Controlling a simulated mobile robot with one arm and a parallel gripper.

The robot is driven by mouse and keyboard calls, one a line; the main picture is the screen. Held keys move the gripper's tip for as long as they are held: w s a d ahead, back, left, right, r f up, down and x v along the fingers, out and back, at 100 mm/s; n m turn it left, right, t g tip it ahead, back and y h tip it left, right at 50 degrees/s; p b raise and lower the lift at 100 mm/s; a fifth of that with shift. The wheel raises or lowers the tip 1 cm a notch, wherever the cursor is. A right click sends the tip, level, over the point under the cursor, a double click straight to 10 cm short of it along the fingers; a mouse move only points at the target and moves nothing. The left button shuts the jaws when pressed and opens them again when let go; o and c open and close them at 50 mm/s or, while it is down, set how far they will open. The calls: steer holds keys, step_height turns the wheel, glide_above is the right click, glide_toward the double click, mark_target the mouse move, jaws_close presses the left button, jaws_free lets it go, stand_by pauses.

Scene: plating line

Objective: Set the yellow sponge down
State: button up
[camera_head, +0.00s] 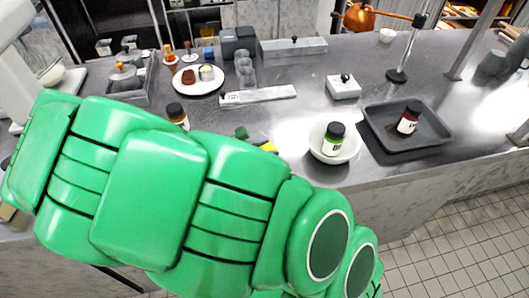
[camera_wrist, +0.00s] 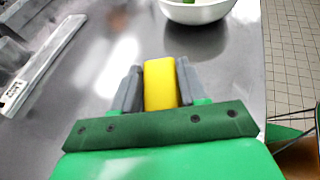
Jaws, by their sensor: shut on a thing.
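The yellow sponge (camera_wrist: 160,86) is a small yellow block in the wrist view, upright between the grey fingers of my gripper (camera_wrist: 159,80). The fingers are shut on its two sides. Only a small yellow bit of the sponge (camera_head: 268,147) shows in the head view, past my green arm, which hides the rest of it and most of my gripper. The grey steel counter (camera_wrist: 215,65) lies beneath. I cannot tell whether the sponge touches it.
A long label strip (camera_head: 258,95) and a white plate (camera_head: 199,91) are behind. The counter's front edge is near.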

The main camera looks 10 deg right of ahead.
steer(key=shift+f, duration=0.7)
steer(key=shift+f, duration=0.1)
steer(key=o, duration=1)
steer(key=v, duration=1.2)
